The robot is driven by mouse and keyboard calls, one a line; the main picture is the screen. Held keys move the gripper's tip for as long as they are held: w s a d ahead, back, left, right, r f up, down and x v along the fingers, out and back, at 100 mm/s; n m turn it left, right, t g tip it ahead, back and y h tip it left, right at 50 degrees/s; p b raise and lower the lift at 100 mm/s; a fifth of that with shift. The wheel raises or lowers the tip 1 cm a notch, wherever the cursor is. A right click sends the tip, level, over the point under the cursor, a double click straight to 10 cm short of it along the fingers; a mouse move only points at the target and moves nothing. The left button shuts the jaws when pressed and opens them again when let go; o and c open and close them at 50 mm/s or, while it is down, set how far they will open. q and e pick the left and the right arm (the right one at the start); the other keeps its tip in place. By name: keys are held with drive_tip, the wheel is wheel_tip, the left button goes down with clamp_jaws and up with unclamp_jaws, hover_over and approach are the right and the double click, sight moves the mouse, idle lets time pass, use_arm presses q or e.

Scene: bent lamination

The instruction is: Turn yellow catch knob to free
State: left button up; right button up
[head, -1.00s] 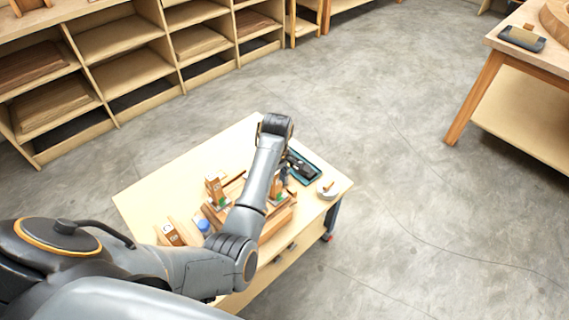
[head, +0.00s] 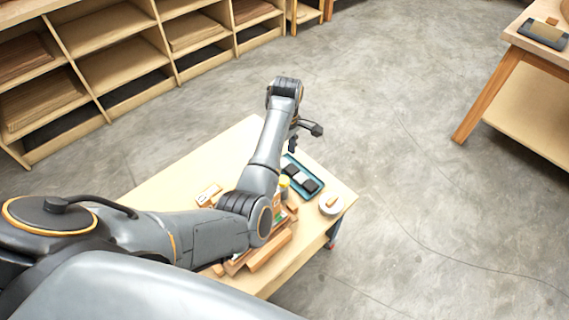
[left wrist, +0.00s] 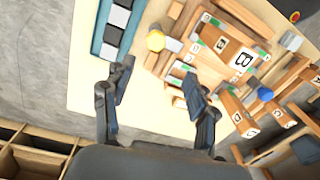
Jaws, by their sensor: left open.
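The yellow catch knob (left wrist: 156,40) shows in the left wrist view, beside a small grey block and near the wooden fixture (left wrist: 225,50) with lettered parts. In the head view the yellow knob (head: 284,181) is small, just right of my arm. My left gripper (left wrist: 157,80) is open and empty, its two fingers spread below the knob in the wrist picture and apart from it. In the head view my left gripper (head: 303,136) hangs past the table's far edge. My left arm hides much of the fixture there. My right gripper is not in view.
A teal tray (head: 290,160) with black and white blocks lies beside the knob. A blue knob (left wrist: 265,94) is on the fixture. The table's left part is clear. Shelves (head: 120,50) stand behind.

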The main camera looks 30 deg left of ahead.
use_arm(q)
drive_tip(key=w+f, duration=0.1)
drive_tip(key=w, duration=0.1)
hover_over(284, 179)
wheel_tip(284, 179, down, 6)
drive_tip(key=shift+s+f+b, duration=0.1)
drive_tip(key=shift+b, duration=0.3)
wheel_tip(284, 179, down, 5)
drive_tip(key=shift+f+b, duration=0.1)
drive_tip(key=shift+b, duration=0.4)
drive_tip(key=shift+f, duration=0.4)
drive_tip(key=c, duration=1.2)
drive_tip(key=shift+o, duration=0.3)
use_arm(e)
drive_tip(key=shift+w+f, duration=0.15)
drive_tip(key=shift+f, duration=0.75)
